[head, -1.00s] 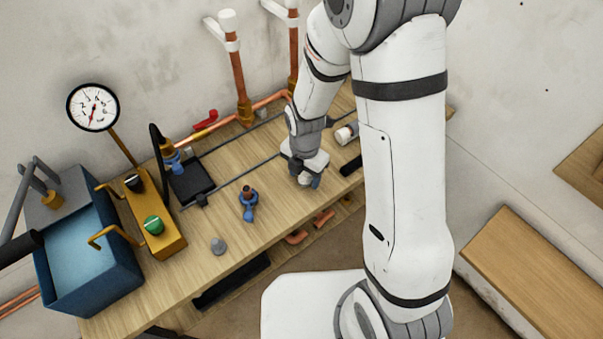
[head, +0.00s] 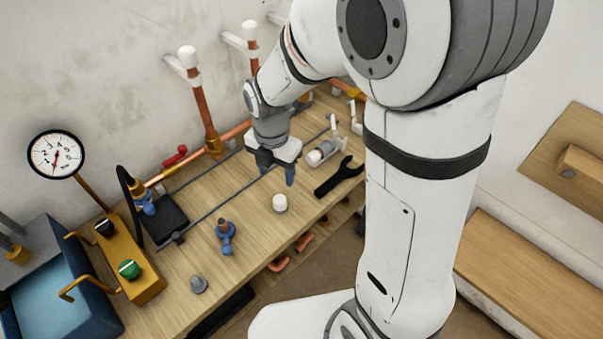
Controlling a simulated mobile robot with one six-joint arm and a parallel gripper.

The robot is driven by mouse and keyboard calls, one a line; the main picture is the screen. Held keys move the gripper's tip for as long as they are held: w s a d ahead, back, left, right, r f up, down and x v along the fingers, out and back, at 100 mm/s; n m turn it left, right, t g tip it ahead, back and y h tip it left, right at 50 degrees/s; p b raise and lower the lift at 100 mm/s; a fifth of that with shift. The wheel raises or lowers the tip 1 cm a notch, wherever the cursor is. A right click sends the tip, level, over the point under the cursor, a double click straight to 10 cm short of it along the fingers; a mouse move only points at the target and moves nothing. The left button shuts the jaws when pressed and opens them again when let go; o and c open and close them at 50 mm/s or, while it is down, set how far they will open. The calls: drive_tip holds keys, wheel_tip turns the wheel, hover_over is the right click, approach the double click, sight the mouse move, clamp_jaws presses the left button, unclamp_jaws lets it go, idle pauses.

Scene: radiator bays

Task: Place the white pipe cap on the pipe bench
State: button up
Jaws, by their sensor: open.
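The white pipe cap (head: 280,203) stands on the wooden pipe bench (head: 215,288), near its front edge. My gripper (head: 277,170) is just behind and above the cap, fingers pointing down. It is open and empty, with its blue fingertips apart and clear of the cap. Nothing hides the cap in the head view.
A black wrench (head: 339,177) and a white-and-copper fitting (head: 321,152) lie right of the cap. A blue valve (head: 226,237) and a grey cone-shaped piece (head: 198,285) are to the left. Copper pipes (head: 203,105) rise along the wall. Bare wood surrounds the cap.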

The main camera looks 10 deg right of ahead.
drive_tip(key=s+d+r+m+t, duration=0.1)
drive_tip(key=s+d+r+m, duration=0.4)
drive_tip(key=m, duration=0.9)
drive_tip(key=s+d+r+m+t, duration=0.2)
drive_tip(key=s+d+r+m, duration=0.4)
drive_tip(key=m, duration=0.8)
drive_tip(key=shift+s+d+r, duration=0.2)
drive_tip(key=shift+s+d, duration=0.15)
drive_tip(key=shift+s, duration=0.25)
